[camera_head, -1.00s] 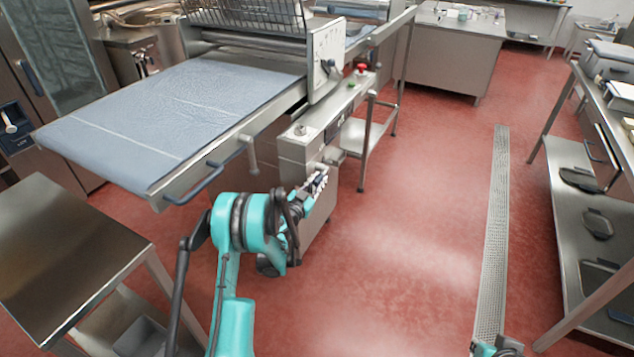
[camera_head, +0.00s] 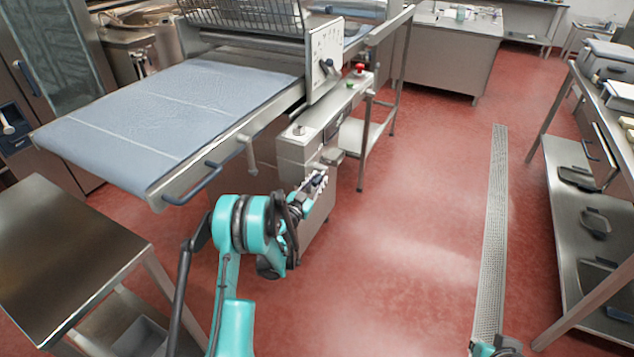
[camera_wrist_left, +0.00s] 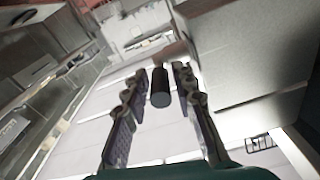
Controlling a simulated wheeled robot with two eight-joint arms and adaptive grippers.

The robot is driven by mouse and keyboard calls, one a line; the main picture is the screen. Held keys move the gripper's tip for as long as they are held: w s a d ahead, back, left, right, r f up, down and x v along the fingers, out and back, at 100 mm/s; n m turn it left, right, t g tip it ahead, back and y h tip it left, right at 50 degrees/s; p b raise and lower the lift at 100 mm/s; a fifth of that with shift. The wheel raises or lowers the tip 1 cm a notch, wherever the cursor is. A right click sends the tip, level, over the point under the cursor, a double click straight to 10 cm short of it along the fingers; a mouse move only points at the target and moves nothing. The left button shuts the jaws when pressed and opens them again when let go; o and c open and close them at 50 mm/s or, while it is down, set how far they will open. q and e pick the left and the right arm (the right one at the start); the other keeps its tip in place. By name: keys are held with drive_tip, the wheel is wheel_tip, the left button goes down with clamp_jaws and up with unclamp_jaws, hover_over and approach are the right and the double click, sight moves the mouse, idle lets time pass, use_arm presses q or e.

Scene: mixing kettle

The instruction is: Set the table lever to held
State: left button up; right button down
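A black cylindrical grip (camera_wrist_left: 161,88), which looks like the lever's handle, lies between the fingers of my left gripper (camera_wrist_left: 161,70) in the left wrist view. The fingers stand apart on both sides of it, with a gap visible on each side. In the head view my left gripper (camera_head: 318,181) is beside the lower front of the machine's metal control box (camera_head: 305,143). The grip cannot be made out there behind the fingers. My right gripper is not shown; only a teal bit of my right arm shows at the bottom edge.
The machine's belt table (camera_head: 165,110) has a dark blue handle (camera_head: 193,186) at its front edge. A steel table (camera_head: 65,245) stands at front left. A shelved bench (camera_head: 580,215) stands at right. Red floor (camera_head: 410,220) with a drain grate (camera_head: 492,240) is clear between.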

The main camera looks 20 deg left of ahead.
sight(317, 178)
use_arm(q)
wheel_tip(317, 178, up, 10)
drive_tip(key=shift+f, duration=0.1)
idle(0.6)
drive_tip(key=s+d+r+m+g+h, duration=0.1)
drive_tip(key=s+d+r+g+h, duration=0.2)
drive_tip(key=s+d, duration=0.45)
drive_tip(key=s+d+r+g+h, duration=0.1)
drive_tip(key=s+d+r+g, duration=0.25)
drive_tip(key=s+d, duration=0.45)
drive_tip(key=s+f+n+g+y, duration=0.2)
drive_tip(key=s+f, duration=0.2)
drive_tip(key=s, duration=0.9)
drive_tip(key=s+f+n+g+y, duration=0.2)
drive_tip(key=s+f+g+y, duration=0.1)
drive_tip(key=s, duration=1.1)
drive_tip(key=shift+f+y, duration=0.3)
drive_tip(key=shift+f, duration=0.1)
